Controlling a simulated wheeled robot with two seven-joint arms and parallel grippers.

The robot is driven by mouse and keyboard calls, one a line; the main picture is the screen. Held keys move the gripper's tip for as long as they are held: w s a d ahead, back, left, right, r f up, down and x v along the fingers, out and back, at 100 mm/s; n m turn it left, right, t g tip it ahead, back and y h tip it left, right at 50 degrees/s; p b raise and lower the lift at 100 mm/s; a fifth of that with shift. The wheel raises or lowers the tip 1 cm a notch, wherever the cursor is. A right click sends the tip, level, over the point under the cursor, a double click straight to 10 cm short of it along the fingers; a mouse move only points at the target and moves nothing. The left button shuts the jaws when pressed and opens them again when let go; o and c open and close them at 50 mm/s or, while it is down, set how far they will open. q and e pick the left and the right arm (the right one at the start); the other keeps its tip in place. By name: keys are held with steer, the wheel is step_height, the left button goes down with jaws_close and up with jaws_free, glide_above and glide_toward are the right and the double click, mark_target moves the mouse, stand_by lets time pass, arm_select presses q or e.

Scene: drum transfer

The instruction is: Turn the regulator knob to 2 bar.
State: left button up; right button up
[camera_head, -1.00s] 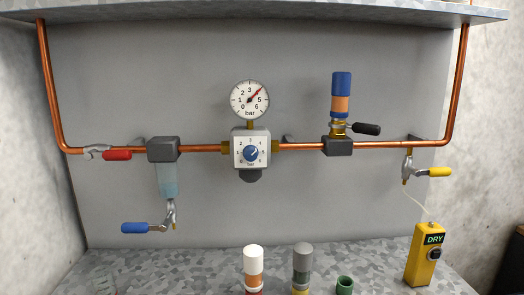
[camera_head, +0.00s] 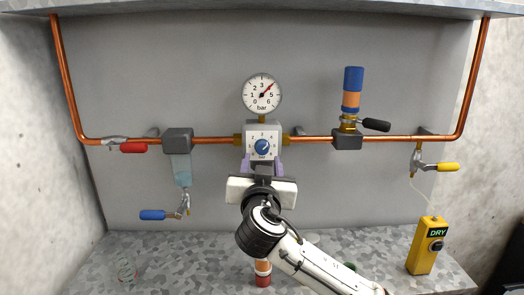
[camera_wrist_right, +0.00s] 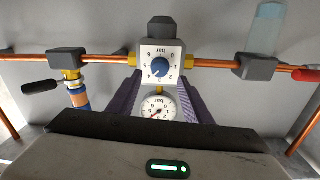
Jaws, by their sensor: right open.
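The blue regulator knob (camera_head: 262,144) sits on a white dial face of the regulator box (camera_head: 250,131), its white mark toward the upper right. It also shows in the right wrist view (camera_wrist_right: 159,67), upside down. The round pressure gauge (camera_head: 262,93) above has its red needle toward the upper right, roughly between 4 and 5. My right gripper (camera_head: 263,165) is open, its purple fingers just below the knob and to either side. In the right wrist view the fingers (camera_wrist_right: 160,82) stand apart with nothing between them touching. My left gripper is not in view.
A copper pipe (camera_head: 215,140) runs across the wall. Left are a red valve handle (camera_head: 134,148) and blue handle (camera_head: 152,215). Right are a blue-orange cylinder (camera_head: 352,90), black handle (camera_head: 376,125), yellow handle (camera_head: 448,167) and yellow DRY device (camera_head: 423,250).

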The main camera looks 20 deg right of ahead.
mark_target(262, 151)
steer(key=p+x, duration=0.1)
steer(key=x, duration=0.5)
steer(key=shift+w, duration=0.15)
steer(key=c, duration=1.1)
